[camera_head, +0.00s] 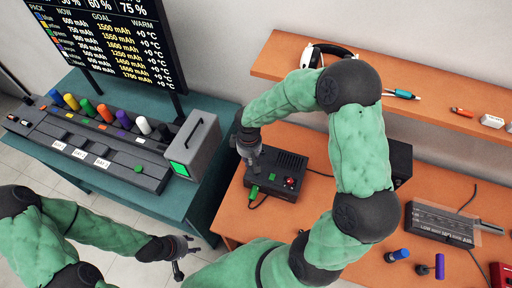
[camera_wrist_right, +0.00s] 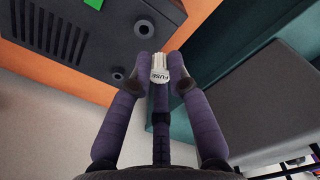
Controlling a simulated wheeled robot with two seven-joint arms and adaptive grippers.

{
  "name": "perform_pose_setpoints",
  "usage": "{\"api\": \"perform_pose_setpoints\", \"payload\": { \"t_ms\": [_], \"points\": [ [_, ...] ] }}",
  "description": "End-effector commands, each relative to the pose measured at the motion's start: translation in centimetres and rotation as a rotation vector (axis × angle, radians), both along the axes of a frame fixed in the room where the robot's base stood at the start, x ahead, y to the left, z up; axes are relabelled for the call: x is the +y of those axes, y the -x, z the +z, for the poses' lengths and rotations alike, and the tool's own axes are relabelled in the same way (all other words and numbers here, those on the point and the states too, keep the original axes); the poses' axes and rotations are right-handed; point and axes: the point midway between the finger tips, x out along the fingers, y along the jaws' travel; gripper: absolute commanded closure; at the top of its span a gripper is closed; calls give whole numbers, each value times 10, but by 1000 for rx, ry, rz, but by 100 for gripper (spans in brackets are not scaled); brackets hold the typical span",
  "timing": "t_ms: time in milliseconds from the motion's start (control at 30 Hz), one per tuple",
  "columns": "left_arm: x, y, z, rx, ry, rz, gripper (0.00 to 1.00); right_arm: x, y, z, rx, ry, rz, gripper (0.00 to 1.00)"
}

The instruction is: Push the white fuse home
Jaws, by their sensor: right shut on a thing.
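The white fuse (camera_wrist_right: 159,72), with "FUSE" lettered on it, is between the fingertips of my right gripper (camera_wrist_right: 160,80) in the right wrist view. That gripper is shut on it. In the head view my right gripper (camera_head: 250,168) is at the left side of a black vented box (camera_head: 283,163), and the fuse cannot be made out. The box also fills the upper left of the wrist view (camera_wrist_right: 65,45), with a small round fitting (camera_wrist_right: 118,75) near its edge. I cannot tell whether the fuse touches the box. My left gripper (camera_head: 182,262) hangs empty at lower left, its opening unclear.
A teal table (camera_head: 150,205) at left bears a rack of coloured cylinders and a grey box (camera_head: 191,146) with a green screen. The orange bench (camera_head: 345,262) holds a grey device (camera_head: 440,222) and blue and purple tools at right. A shelf (camera_head: 425,85) runs behind.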

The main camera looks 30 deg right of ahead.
Motion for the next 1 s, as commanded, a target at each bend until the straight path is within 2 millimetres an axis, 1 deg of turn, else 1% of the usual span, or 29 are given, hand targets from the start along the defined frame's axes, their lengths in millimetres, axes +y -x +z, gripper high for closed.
{"api": "perform_pose_setpoints", "payload": {
  "t_ms": [33, 100, 200, 300, 767, 1000],
  "points": [
    [0, 0, 16, 0, 0, 0, 60, -4, 5, 14, 1, -1, 26, 100],
    [0, 0, 24, 0, 0, 0, 60, -8, 11, 19, 3, -2, 62, 100],
    [0, 0, 31, 0, 0, 0, 60, -12, 15, 25, 2, -2, 100, 100],
    [0, 0, 34, 0, 0, 0, 60, -14, 18, 27, 2, -2, 121, 100],
    [0, 0, 32, 0, 0, 0, 60, -15, 19, 25, 4, -4, 128, 100],
    [0, 0, 20, 0, 0, 0, 60, -15, 19, 11, 5, -3, 128, 100]
  ]
}}
